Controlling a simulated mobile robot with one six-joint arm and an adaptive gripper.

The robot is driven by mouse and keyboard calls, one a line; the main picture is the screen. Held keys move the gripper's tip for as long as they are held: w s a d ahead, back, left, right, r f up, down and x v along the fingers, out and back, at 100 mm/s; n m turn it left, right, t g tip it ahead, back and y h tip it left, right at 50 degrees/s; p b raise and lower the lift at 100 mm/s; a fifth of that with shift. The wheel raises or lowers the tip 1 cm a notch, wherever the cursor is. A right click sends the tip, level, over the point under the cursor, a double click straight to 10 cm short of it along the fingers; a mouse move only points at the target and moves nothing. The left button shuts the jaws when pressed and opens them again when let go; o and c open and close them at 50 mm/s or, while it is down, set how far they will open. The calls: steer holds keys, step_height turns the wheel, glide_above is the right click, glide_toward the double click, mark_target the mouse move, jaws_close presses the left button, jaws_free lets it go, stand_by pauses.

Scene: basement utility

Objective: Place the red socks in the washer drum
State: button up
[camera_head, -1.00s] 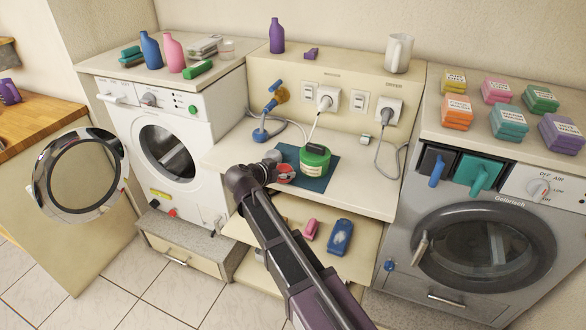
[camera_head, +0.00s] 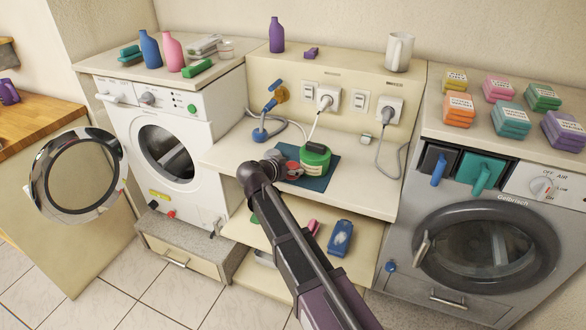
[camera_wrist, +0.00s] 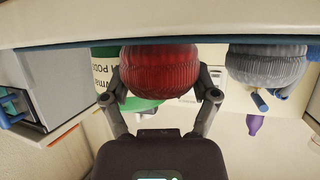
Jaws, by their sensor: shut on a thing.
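The red socks (camera_wrist: 160,72) are a ribbed, rolled ball between the two fingers of my gripper (camera_wrist: 163,95) in the wrist view. My gripper is shut on them. In the head view, the red socks (camera_head: 294,168) show only in part beyond my wrist, over the middle counter beside the green tub (camera_head: 315,158). A grey sock ball (camera_wrist: 266,66) is apart, to the right in the wrist view. The white washer (camera_head: 200,130) stands at the left, with a round, dark drum opening (camera_head: 166,154) in its front. The drum's inside is mostly hidden.
A chrome-ringed round door (camera_head: 42,185) stands out at the left of the washer. A grey dryer (camera_head: 400,255) with a closed round door is at the right. A blue mat (camera_head: 318,184) lies under the tub. A cable (camera_head: 378,150) hangs onto the counter.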

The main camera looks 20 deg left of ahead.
steer(key=o, duration=1)
steer(key=shift+r, duration=0.15)
steer(key=p+v, duration=0.5)
steer(key=v, duration=0.7)
